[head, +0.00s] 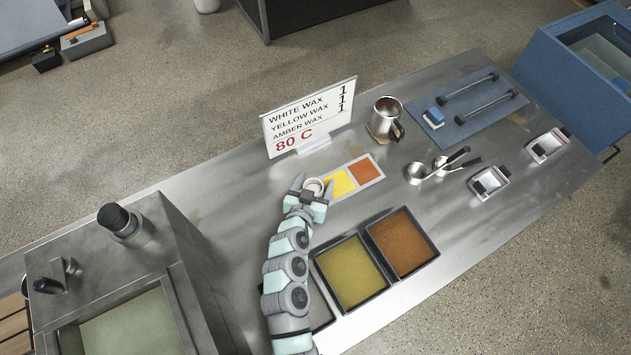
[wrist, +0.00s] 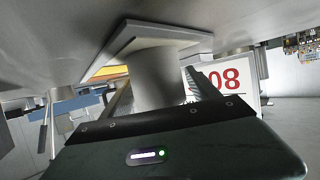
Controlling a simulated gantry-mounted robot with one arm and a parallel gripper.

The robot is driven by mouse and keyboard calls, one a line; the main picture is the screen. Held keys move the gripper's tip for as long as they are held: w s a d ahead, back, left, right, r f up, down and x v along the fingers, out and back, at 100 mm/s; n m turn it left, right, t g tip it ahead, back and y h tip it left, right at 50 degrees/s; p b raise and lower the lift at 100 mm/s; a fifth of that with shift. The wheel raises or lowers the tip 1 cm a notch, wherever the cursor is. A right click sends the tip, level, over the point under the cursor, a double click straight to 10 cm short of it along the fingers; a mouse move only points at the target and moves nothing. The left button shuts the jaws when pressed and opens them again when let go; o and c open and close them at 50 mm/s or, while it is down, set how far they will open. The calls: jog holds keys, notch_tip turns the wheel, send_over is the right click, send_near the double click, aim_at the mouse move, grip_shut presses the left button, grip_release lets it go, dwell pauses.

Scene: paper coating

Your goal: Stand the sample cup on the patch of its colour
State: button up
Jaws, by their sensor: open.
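The pale sample cup (head: 314,184) stands upright at the left end of the patch card, where a white area shows around its base in the wrist view. The cup (wrist: 160,78) looks light grey there and sits between the two fingers. The card has a yellow patch (head: 339,182) and an amber patch (head: 366,167) to the right of the cup. My gripper (head: 315,185) is open, with one finger on either side of the cup. In the wrist view, my gripper (wrist: 157,80) hides the cup's lower-picture end. I cannot tell whether a finger touches it.
A sign (head: 309,115) stands behind the card. A metal pot (head: 386,118) and ladles (head: 436,166) are to the right. Wax trays, yellow (head: 350,273) and amber (head: 402,243), lie in front. A grey machine (head: 110,260) is at left.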

jog(key=shift+s+a+r, duration=0.1)
jog(key=shift+s+r, duration=0.1)
jog(key=shift+r, duration=0.05)
jog(key=v, duration=0.7)
dwell(0.5)
